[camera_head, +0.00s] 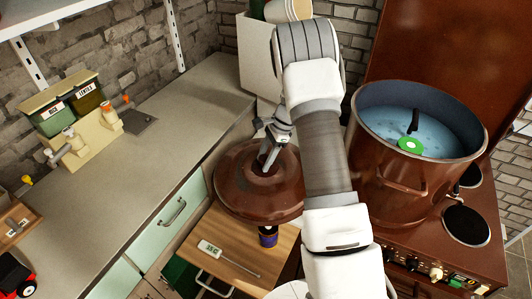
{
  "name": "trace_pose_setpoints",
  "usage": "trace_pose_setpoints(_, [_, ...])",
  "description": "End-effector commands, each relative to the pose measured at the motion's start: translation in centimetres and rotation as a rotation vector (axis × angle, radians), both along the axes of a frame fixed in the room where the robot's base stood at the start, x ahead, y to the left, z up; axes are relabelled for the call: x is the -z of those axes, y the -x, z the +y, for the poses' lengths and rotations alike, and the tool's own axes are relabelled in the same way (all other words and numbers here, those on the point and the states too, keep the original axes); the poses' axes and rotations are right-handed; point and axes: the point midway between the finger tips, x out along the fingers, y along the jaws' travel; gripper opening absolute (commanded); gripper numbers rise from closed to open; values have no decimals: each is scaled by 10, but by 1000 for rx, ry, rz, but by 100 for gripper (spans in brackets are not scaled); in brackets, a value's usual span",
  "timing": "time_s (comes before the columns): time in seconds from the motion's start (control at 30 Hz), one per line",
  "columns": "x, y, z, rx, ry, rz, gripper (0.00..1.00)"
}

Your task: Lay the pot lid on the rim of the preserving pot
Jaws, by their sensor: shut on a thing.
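The pot lid (236,188) is a round, glossy brown disc left of my arm, above the wooden board. My gripper (268,157) is shut at the middle of the lid; the knob in its fingers is mostly hidden. The preserving pot (388,181) is large and brown and stands on the stove to the right of my arm. Its rim (478,151) is open at the top, and a blue-grey inside with a green ring (410,147) and a black piece shows. The lid is well apart from the pot.
A grey counter (150,160) runs along the left, with a dispenser unit (85,135) on it. A thermometer (228,258) and a small dark jar (268,237) are on the wooden board (215,235). The brown stove (480,250) has bare burners beside the pot.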

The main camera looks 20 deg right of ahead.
Motion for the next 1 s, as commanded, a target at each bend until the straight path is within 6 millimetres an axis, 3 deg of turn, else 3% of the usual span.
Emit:
trace_pose_setpoints(0.6, [-35, 74, 4, -1152, 1, -3, 0])
trace_pose_setpoints(0.8, [-46, 92, -1, -1417, 0, -2, 0])
trace_pose_setpoints(1.0, [-51, 100, -4, -1538, 0, -3, 0])
